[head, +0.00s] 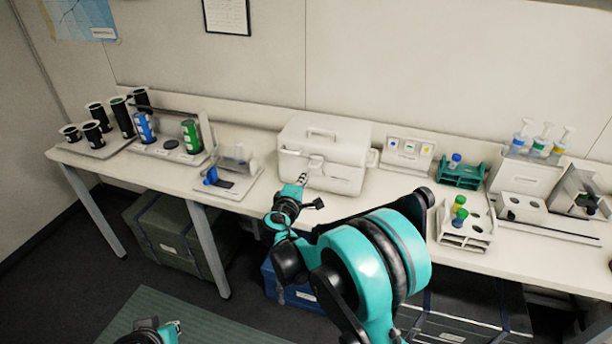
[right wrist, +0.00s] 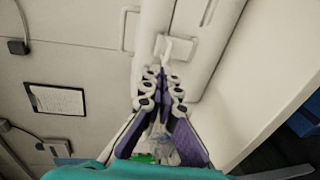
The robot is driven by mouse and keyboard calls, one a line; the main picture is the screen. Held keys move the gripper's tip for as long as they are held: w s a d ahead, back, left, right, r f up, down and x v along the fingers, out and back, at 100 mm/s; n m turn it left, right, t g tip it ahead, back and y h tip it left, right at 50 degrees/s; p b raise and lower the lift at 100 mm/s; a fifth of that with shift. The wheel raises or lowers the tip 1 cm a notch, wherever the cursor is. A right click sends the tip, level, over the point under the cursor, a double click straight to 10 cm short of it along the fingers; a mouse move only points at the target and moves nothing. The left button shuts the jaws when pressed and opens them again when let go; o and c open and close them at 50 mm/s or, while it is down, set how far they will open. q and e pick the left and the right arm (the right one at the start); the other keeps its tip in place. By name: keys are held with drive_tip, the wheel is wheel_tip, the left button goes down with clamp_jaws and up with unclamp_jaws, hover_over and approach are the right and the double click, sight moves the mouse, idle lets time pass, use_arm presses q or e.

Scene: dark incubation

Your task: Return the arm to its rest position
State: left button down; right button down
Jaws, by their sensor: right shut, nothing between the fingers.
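My right arm, teal and black, reaches from the bottom of the head view toward the table. Its gripper (head: 302,180) is in front of the white lidded box (head: 343,133), near the box's front latch. In the right wrist view the fingers (right wrist: 162,76) are together with nothing between them. The box's pale side and latch (right wrist: 174,47) show just beyond the fingertips; I cannot tell whether they touch. A small teal and black part of my left arm shows at the bottom left of the head view.
The long white table (head: 260,190) holds black cups (head: 92,133), a stand with blue and green cylinders, a teal rack (head: 461,173), a white rack (head: 465,226) with capped tubes, and spray bottles (head: 540,138). Dark crates (head: 172,232) and a blue box (head: 290,285) sit below.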

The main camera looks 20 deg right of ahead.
use_arm(q)
drive_tip(key=shift+w+d+f, duration=0.2)
drive_tip(key=shift+w+d, duration=0.05)
drive_tip(key=shift+w, duration=0.05)
use_arm(e)
drive_tip(key=s+a+f+m+g+y, duration=0.1)
drive_tip(key=s+m+g+y, duration=0.2)
drive_tip(key=s, duration=1.4)
drive_tip(key=s+f+m+g+y, duration=0.2)
drive_tip(key=s+m+y, duration=0.3)
drive_tip(key=s, duration=1.2)
drive_tip(key=m+g, duration=0.1)
drive_tip(key=m, duration=0.2)
drive_tip(key=shift+s+a+f+m+g, duration=0.25)
drive_tip(key=shift+s+a+m+g, duration=0.05)
drive_tip(key=shift+s+a, duration=0.1)
